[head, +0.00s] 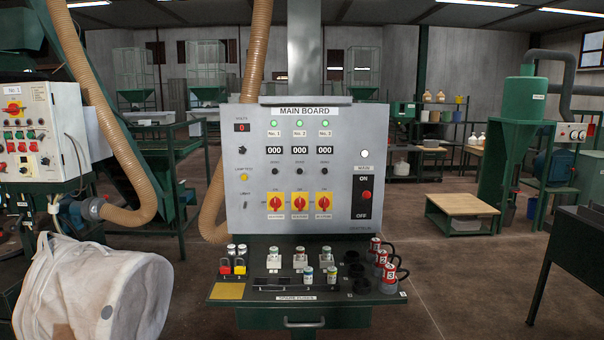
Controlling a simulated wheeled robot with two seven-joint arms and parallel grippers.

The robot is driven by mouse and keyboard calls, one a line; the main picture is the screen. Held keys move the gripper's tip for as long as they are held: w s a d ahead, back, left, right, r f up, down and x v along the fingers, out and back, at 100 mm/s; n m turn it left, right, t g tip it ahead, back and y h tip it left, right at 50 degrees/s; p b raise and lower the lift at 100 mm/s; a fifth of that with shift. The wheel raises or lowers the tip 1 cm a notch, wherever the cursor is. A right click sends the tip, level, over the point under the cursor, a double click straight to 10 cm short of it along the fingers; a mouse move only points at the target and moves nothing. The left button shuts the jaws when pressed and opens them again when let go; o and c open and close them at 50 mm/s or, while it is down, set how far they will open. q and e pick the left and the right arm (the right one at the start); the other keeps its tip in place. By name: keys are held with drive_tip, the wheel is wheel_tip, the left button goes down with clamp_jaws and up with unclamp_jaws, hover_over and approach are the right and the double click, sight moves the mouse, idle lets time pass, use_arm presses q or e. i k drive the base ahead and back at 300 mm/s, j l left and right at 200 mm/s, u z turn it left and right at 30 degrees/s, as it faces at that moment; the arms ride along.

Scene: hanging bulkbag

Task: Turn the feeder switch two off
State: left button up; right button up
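The grey main board (255,160) stands upright in the middle of the head view. Three red rotary switches on yellow plates sit in a row low on it. The middle one, under the second column, is feeder switch two (300,203). Its neighbours are the left switch (275,203) and the right switch (324,203). The exact direction of their handles is too small to tell. Three green lamps glow at the top, with the second lamp (299,123) above the middle column. The three counters, including the middle counter (299,150), read 000. Neither gripper shows.
A main switch with a red handle (366,195) is at the board's right. Below, a shelf (228,291) holds padlocks, small parts and red plugs (389,277). A white bag (95,290) and hose (155,150) stand left. Open floor lies right.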

sight(300, 202)
drive_tip(key=i+j+z, duration=0.15)
drive_tip(key=i+j, duration=0.25)
drive_tip(key=i+j+z, duration=0.15)
drive_tip(key=i+j, duration=0.25)
drive_tip(key=j, duration=0.15)
drive_tip(key=i+j+z, duration=0.15)
drive_tip(key=i+j, duration=0.2)
drive_tip(key=j, duration=0.2)
drive_tip(key=i+j+z, duration=0.1)
drive_tip(key=i+j, duration=0.35)
drive_tip(key=i+j+z, duration=0.1)
drive_tip(key=i+j, duration=0.3)
drive_tip(key=j, duration=0.1)
